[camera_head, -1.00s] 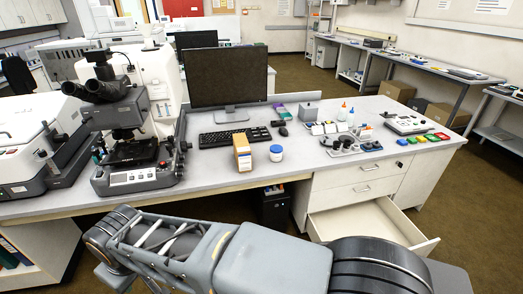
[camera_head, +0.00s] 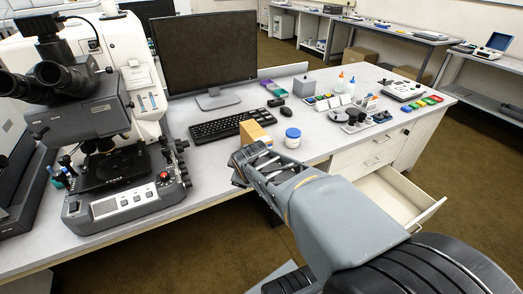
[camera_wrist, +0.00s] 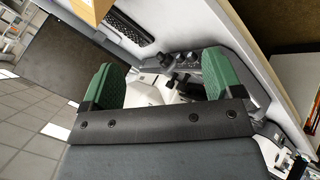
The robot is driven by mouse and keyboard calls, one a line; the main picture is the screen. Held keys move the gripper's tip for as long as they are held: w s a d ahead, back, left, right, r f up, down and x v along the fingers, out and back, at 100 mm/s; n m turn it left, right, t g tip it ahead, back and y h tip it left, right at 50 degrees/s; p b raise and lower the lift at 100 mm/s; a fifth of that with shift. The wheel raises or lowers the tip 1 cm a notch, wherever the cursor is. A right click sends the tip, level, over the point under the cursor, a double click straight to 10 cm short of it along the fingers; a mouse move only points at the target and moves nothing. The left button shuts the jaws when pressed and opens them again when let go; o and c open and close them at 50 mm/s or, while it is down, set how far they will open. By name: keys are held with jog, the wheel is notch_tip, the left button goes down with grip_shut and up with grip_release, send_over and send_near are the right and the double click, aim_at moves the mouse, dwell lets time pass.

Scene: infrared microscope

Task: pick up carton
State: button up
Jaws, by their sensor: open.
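The carton (camera_head: 256,133) is a small orange-brown box standing upright near the front edge of the bench, left of a white jar with a blue lid. The front of my arm hides its lower part in the head view. In the wrist view, part of the carton (camera_wrist: 91,9) shows at the top edge, beyond the left fingertip. My gripper (camera_wrist: 163,77) has two green finger pads set wide apart with nothing between them. It is apart from the carton. In the head view the fingers cannot be made out.
The jar (camera_head: 292,138) stands close to the carton's right. A keyboard (camera_head: 222,126) and monitor (camera_head: 210,55) are behind it. A microscope (camera_head: 107,130) stands at the left. An open drawer (camera_head: 398,197) juts out below the bench at the right.

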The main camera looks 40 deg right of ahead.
jog(key=shift+o, duration=1.1)
jog(key=w+d+f+n+t+h+b, duration=0.2)
jog(key=w+d+f+n+t+b, duration=0.2)
jog(key=d+f+n+b, duration=0.3)
jog(key=w+d+n, duration=0.1)
jog(key=d+n, duration=0.2)
jog(key=n, duration=0.1)
jog(key=shift+d+f+t, duration=0.25)
jog(key=shift+t, duration=0.05)
jog(key=d+f+n+t+y+b, duration=0.2)
jog(key=d+f+n+t+b, duration=0.5)
jog(key=n, duration=0.8)
jog(key=shift+n+g+y, duration=0.3)
jog(key=shift+g, duration=0.6)
jog(key=w, duration=0.2)
jog(key=w+r, duration=0.1)
jog(key=w, duration=0.4)
jog(key=shift+w+r, duration=0.35)
jog(key=shift+w+d+r, duration=0.1)
jog(key=shift+w+d, duration=0.1)
jog(key=shift+w, duration=1.15)
jog(key=shift+w+d+r, duration=0.1)
jog(key=shift+w+d, duration=0.05)
jog(key=shift+w, duration=1.15)
jog(key=shift+c, duration=0.3)
jog(key=c, duration=1)
